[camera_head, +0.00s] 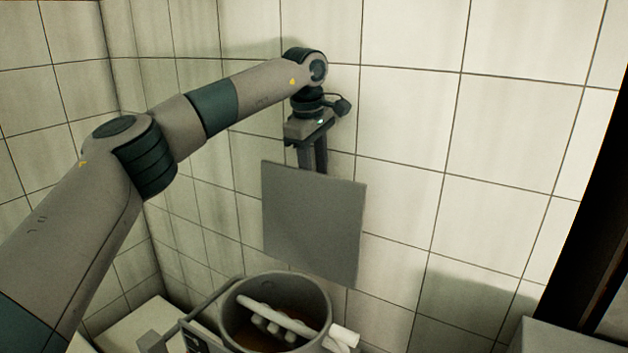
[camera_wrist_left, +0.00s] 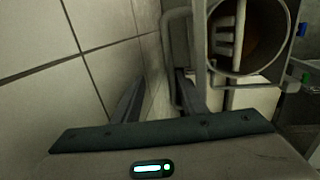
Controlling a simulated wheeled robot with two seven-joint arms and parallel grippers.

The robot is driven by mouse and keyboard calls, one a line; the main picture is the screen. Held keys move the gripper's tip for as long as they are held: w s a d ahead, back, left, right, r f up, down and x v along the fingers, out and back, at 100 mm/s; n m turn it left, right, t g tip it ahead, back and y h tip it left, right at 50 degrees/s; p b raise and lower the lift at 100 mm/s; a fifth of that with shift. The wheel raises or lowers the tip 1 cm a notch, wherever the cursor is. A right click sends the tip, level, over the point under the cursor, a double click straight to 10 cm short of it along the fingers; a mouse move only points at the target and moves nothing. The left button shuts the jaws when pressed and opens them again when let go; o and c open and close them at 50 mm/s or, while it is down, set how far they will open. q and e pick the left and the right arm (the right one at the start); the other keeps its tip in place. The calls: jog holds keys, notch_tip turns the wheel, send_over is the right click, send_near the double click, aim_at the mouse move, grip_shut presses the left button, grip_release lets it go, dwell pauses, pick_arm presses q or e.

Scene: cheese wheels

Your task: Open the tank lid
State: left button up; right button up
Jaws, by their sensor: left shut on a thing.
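The tank (camera_head: 327,300) is a round grey vessel at the bottom of the head view; its top is uncovered and brown contents show inside. It also shows at the upper right of the left wrist view (camera_wrist_left: 287,40). A flat grey square panel, which looks like the tank lid (camera_head: 313,225), is upright above and behind the tank. My left gripper (camera_head: 314,168) points down and is shut on its top edge. In the left wrist view my left gripper (camera_wrist_left: 160,78) shows its two fingers; the lid is hard to make out there. My right gripper is not in view.
A pale stirrer (camera_head: 275,318) with bars lies across the tank's mouth. A grey rail (camera_head: 212,297) runs beside the tank on the left. The tiled wall (camera_head: 410,120) is close behind the lid. A dark post (camera_head: 590,200) stands at the right.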

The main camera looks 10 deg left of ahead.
pick_arm(q)
jog(key=s+r+b, duration=0.1)
jog(key=s+r, duration=0.1)
jog(key=r, duration=0.6)
jog(key=s+a+r+b, duration=0.1)
jog(key=s+r, duration=0.1)
jog(key=r, duration=0.7)
jog(key=shift+a, duration=0.15)
jog(key=shift+w, duration=0.1)
